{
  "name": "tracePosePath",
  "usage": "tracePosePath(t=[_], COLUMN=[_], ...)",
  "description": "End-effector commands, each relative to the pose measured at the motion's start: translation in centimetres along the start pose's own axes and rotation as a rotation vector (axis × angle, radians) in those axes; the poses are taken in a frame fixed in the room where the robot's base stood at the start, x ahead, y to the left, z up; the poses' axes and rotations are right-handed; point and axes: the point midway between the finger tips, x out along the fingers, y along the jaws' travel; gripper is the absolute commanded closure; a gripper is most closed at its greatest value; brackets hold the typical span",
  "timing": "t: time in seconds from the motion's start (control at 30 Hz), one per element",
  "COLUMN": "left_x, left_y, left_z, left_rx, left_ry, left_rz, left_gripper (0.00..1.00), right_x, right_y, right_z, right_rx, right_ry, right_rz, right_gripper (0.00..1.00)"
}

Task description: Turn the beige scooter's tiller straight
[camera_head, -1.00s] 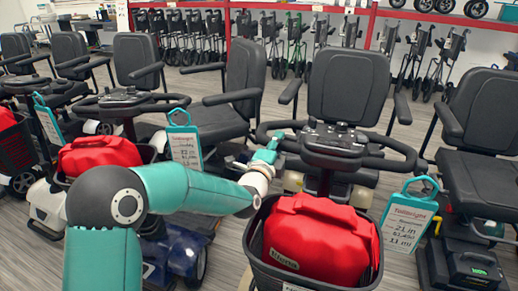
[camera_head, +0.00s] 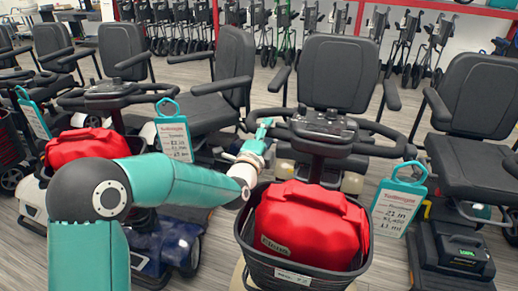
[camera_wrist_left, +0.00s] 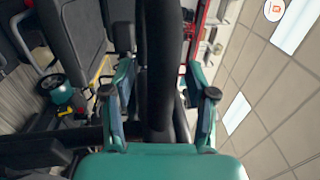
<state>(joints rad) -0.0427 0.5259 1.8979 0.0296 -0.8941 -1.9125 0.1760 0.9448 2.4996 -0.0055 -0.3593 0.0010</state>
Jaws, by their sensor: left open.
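The beige scooter stands at the middle of the head view, its beige body (camera_head: 352,183) partly hidden behind its tiller (camera_head: 322,128). The tiller has a black console and looped black handlebars. The left end of the handlebars sits farther back in the picture than the right end, so the tiller looks turned against the seat. My left gripper (camera_head: 260,137) is at the left handlebar loop. In the left wrist view a dark bar (camera_wrist_left: 162,70) runs between its two open teal fingers (camera_wrist_left: 162,105), with gaps visible on both sides. My right gripper is out of view.
A basket (camera_head: 300,277) with a red bag (camera_head: 312,225) hangs in front of the tiller. Price tags (camera_head: 400,203) hang on both sides. Other scooters (camera_head: 465,240) stand close at left and right. Rollators (camera_head: 410,45) line the back.

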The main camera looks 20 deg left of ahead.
Motion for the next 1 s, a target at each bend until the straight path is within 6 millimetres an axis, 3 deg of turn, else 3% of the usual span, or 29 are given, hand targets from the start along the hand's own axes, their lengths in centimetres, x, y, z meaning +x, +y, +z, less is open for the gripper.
tracePosePath(t=[0.4,0.6,1.0], left_x=[-7.4,-10.1,-10.9], left_y=[0.0,0.1,0.1], left_z=[-0.1,-0.1,-0.1], left_rx=[0.000,0.000,0.000], left_ry=[0.002,0.002,0.002], left_rz=[0.000,0.001,0.000], left_gripper=[0.43,0.43,0.43], right_x=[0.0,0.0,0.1], right_y=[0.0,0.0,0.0], right_z=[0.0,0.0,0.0], right_rx=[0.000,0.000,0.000], right_ry=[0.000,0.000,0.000], right_rz=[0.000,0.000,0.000], right_gripper=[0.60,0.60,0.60])
